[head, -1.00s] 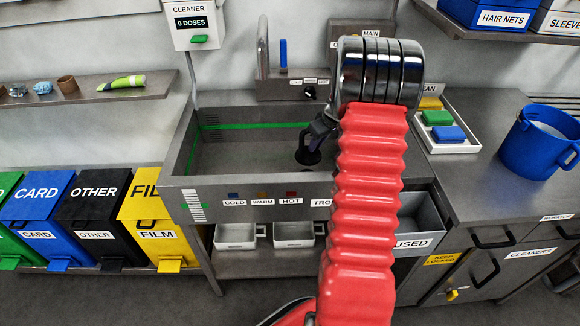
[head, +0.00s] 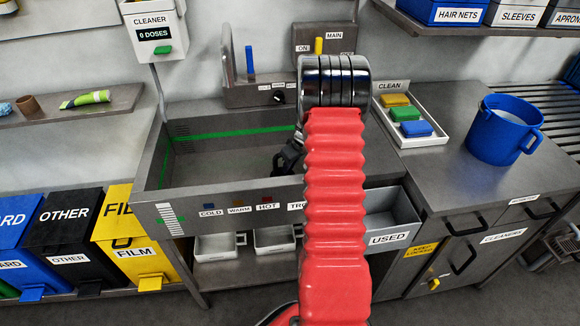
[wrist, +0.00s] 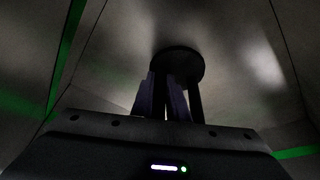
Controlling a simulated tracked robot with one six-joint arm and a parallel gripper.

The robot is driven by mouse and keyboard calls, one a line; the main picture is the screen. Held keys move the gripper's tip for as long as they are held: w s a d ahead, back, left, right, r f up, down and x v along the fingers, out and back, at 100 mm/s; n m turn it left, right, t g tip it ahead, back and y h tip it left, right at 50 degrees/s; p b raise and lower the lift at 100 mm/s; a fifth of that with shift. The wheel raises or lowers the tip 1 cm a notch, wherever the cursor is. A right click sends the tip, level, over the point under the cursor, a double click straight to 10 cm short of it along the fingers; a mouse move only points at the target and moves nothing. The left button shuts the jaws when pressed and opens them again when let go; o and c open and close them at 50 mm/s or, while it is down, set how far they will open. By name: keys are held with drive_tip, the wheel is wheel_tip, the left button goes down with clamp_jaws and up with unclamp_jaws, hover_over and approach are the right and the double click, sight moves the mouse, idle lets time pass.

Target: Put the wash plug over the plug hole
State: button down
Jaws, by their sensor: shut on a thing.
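The wash plug (wrist: 178,60) is a black disc on a stem, seen in the wrist view just beyond the fingertips. My gripper (wrist: 166,98) is shut on the plug's stem. In the head view my gripper (head: 287,158) reaches down into the steel sink (head: 172,165), close to its front wall. The plug is not clearly visible in the head view, as the front wall and my red arm cover that spot. The plug hole cannot be made out in either view, so I cannot tell whether the plug covers it.
A green line runs around the sink's inner walls. The front panel (head: 230,208) bears temperature labels. A USED bin (head: 390,222) hangs right of my arm. A CLEAN tray (head: 432,128) with coloured blocks and a blue bucket (head: 503,130) stand on the right worktop.

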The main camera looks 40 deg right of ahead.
drive_tip(key=shift+f, duration=0.3)
drive_tip(key=shift+f, duration=0.1)
drive_tip(key=c, duration=1.7)
unclamp_jaws()
drive_tip(key=shift+c, duration=0.2)
drive_tip(key=v, duration=1.2)
